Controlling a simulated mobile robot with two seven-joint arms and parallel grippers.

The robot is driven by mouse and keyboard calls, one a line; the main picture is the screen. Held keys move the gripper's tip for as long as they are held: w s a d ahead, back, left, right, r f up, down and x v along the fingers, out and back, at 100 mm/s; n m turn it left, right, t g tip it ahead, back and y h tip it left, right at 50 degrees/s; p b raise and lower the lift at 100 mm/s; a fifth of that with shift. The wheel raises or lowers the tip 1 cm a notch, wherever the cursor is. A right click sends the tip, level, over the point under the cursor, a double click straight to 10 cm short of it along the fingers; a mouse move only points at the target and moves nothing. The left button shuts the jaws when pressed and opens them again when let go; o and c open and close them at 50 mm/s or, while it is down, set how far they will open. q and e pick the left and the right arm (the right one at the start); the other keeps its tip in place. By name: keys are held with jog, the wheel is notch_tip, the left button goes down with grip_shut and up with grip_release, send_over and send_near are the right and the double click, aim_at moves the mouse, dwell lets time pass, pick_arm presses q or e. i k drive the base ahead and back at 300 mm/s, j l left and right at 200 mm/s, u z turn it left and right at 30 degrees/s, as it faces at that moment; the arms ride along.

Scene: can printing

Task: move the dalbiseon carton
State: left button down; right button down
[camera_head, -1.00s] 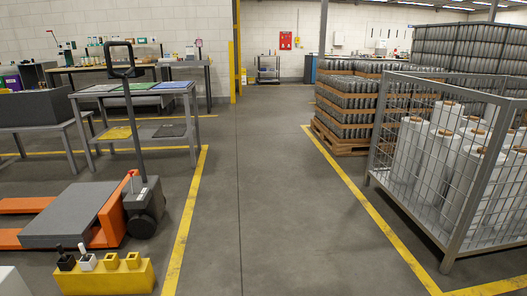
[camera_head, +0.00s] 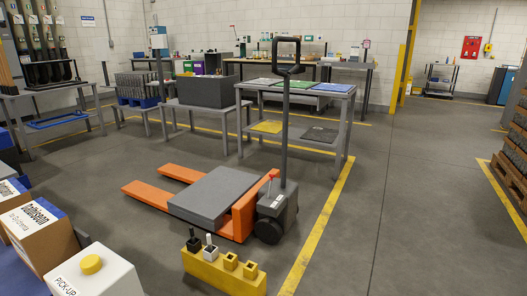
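A brown carton with a white label reading "dalbiseon" (camera_head: 45,240) stands at the lower left edge of the head view. Part of another carton (camera_head: 8,196) shows beside it, cut off by the picture edge. The cartons rest on a dark blue surface (camera_head: 35,284), mostly out of view. Neither of my grippers is in view.
A white box marked "PICK-UP" with a yellow button (camera_head: 91,264) stands right of the cartons. A yellow block (camera_head: 222,274) with sockets is at the bottom. An orange pallet jack (camera_head: 240,218) carries a grey slab. Floor right of the yellow line (camera_head: 318,232) is clear.

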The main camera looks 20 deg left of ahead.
aim_at(44, 237)
jog(key=i+u, duration=0.25)
jog(key=u, duration=0.2)
jog(key=i+l+u, duration=0.15)
jog(key=u, duration=0.3)
jog(key=i+l+u, duration=0.2)
jog(key=u, duration=0.25)
jog(key=i+l+u, duration=0.15)
jog(key=l+u, duration=0.15)
jog(key=u, duration=0.2)
jog(key=i+l+u, duration=0.1)
jog(key=l+u, duration=0.2)
jog(key=u, duration=0.15)
jog(key=i+l+u, duration=0.15)
jog(key=l+u, duration=0.3)
jog(key=i+l+u, duration=0.1)
jog(key=l+u, duration=0.15)
jog(key=u, duration=0.2)
jog(key=l+u, duration=0.65)
jog(key=l, duration=0.3)
jog(key=i, duration=0.05)
